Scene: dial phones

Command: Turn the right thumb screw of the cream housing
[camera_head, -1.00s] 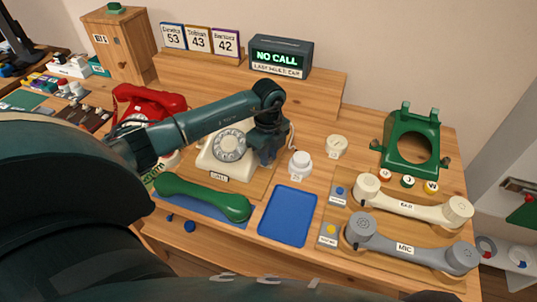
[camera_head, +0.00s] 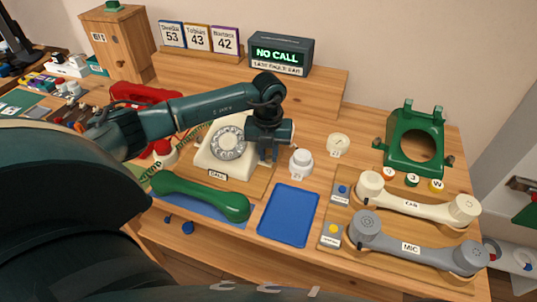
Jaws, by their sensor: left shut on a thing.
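The cream housing (camera_head: 226,150), a dial phone body with a grey dial, stands on a wooden board left of the table's middle. Its right side is partly covered by my left gripper (camera_head: 268,157), which points down there. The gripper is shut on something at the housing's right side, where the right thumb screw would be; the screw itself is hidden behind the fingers. My left arm reaches in from the left, over the housing's top. My right gripper is not in view.
A blue tray (camera_head: 288,216) and a green handset (camera_head: 200,196) lie in front. A white knob-like part (camera_head: 301,161) stands close right of my gripper. A green housing (camera_head: 414,145), a cream handset (camera_head: 417,201) and a grey handset (camera_head: 413,243) are at the right. A NO CALL sign (camera_head: 281,54) stands behind.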

